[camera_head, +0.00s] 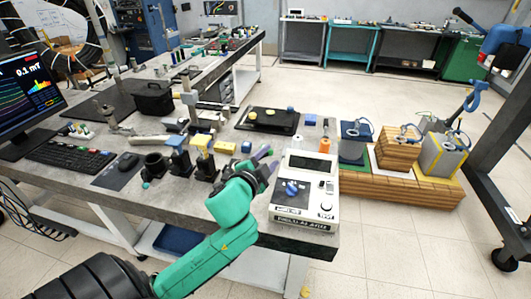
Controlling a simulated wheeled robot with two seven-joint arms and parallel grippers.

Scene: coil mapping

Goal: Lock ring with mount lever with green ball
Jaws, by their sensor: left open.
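My left arm reaches in from the bottom left in teal. Its gripper (264,163) is open over the front of the workbench, just left of the white instrument box (307,190). The fingers are small and partly hidden by the wrist, and I see nothing held between them. I cannot make out the ring, the mount lever or its green ball for certain at this size. A small teal piece (146,185) lies near the bench's front edge; its shape is unclear. My right gripper is not in view.
Small blocks and dark holders (180,162) crowd the bench left of my gripper. A black tray (268,128) lies behind it. A keyboard (70,156) and monitor (27,94) stand at the left. Wooden blocks (396,187) with blue-handled items stand right of the instrument box.

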